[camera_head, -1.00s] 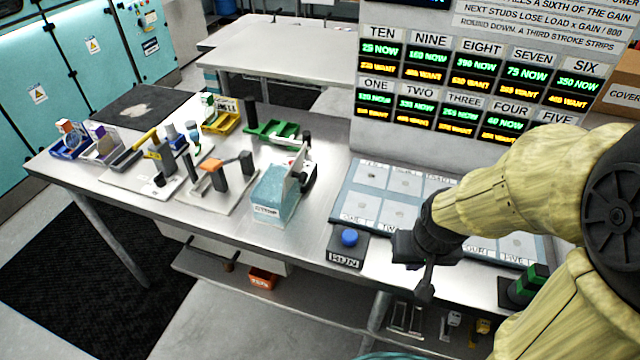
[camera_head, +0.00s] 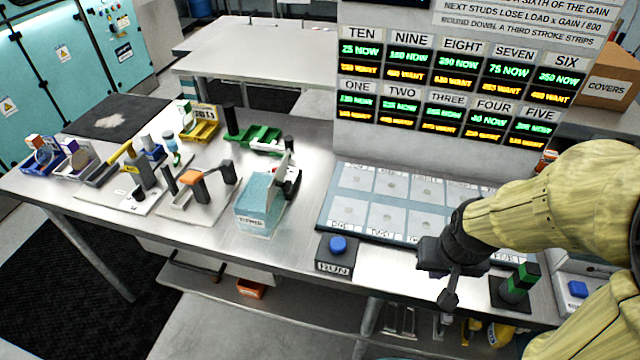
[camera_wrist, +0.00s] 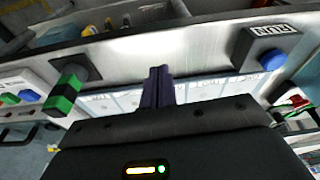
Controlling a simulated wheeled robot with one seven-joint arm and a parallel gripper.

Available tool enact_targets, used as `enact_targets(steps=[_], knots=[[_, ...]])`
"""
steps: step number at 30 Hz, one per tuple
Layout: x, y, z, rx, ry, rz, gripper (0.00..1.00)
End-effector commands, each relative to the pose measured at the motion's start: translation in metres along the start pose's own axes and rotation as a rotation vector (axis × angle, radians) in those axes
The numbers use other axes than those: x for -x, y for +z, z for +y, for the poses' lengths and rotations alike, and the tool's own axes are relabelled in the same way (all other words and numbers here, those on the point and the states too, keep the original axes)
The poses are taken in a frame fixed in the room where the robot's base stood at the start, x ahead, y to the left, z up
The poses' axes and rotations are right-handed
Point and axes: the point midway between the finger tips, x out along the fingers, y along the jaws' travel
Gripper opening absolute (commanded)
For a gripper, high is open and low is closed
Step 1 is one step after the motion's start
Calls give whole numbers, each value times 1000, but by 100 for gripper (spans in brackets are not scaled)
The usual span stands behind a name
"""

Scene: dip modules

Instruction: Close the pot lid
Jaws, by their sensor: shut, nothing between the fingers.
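I cannot pick out a pot or its lid for certain. A light blue, labelled box (camera_head: 258,208) stands on the bench left of the RUN button, with a pale upright plate at its right side. Whether that plate is a lid is unclear. My gripper (camera_head: 448,300) is shut and empty, pointing down at the bench's front edge, between the RUN box and a green-and-black post (camera_head: 518,285). In the wrist view its closed fingers (camera_wrist: 158,88) show dark, with the same post (camera_wrist: 66,92) to the left.
The RUN box (camera_head: 335,254) with a blue button is at the bench front. A panel of square plates (camera_head: 388,213) lies behind my gripper, below a sign board (camera_head: 440,95). Trays and stands crowd the left, including a green tray (camera_head: 256,138). A white unit (camera_head: 590,292) is far right.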

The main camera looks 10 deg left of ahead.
Motion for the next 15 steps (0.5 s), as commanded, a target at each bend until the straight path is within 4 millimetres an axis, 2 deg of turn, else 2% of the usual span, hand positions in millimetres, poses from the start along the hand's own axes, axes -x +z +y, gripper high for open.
enact_targets(steps=[11, 15], knots=[[-1, 0, 0, -7, -2, -7, 0], [-9, 5, -5, -79, -26, -80, 0]])
